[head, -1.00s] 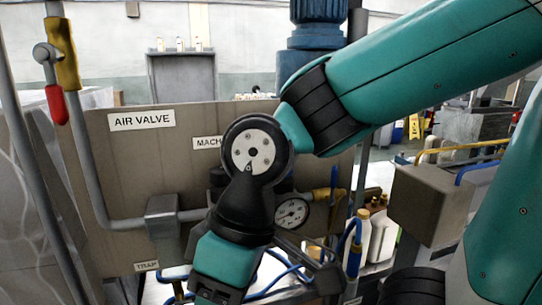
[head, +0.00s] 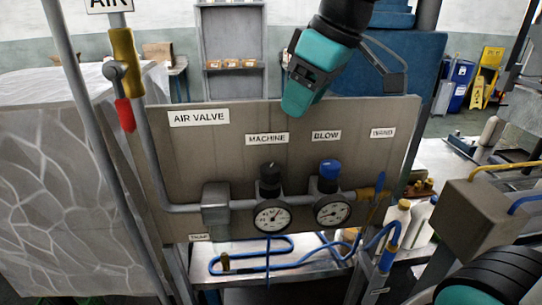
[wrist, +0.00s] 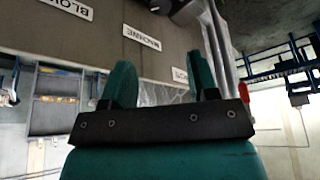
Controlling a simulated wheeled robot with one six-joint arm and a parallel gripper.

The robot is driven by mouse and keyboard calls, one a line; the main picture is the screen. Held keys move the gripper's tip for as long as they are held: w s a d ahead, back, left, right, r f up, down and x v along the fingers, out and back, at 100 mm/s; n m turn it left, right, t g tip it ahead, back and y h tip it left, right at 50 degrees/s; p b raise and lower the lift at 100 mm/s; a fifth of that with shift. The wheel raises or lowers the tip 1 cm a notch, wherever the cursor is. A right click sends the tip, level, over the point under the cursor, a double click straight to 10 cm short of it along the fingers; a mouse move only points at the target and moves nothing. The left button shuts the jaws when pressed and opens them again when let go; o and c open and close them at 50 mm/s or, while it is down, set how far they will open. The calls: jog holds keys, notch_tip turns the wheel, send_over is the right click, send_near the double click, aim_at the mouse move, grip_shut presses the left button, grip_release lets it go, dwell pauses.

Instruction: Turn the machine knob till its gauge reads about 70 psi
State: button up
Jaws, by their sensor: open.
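The black machine knob (head: 270,178) stands upright under the MACHINE label on the panel, with its round white gauge (head: 272,216) just below. The gauge's dark needle seems to lean up and right, but its numbers are too small to read. My gripper (head: 298,98) hangs at the panel's top edge, above and slightly right of the knob and apart from it. In the wrist view my gripper (wrist: 162,78) shows two teal fingers spread with nothing between them.
A blue knob (head: 330,170) and the blow gauge (head: 332,212) sit close right of the machine knob. A grey pipe (head: 160,208) and box (head: 215,203) lie left. A red-handled valve (head: 125,114) is at upper left. Blue hose (head: 250,268) loops below.

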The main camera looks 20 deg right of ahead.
aim_at(269, 167)
jog(key=p+x, duration=0.3)
jog(key=x, duration=1.2)
jog(key=shift+f, duration=0.3)
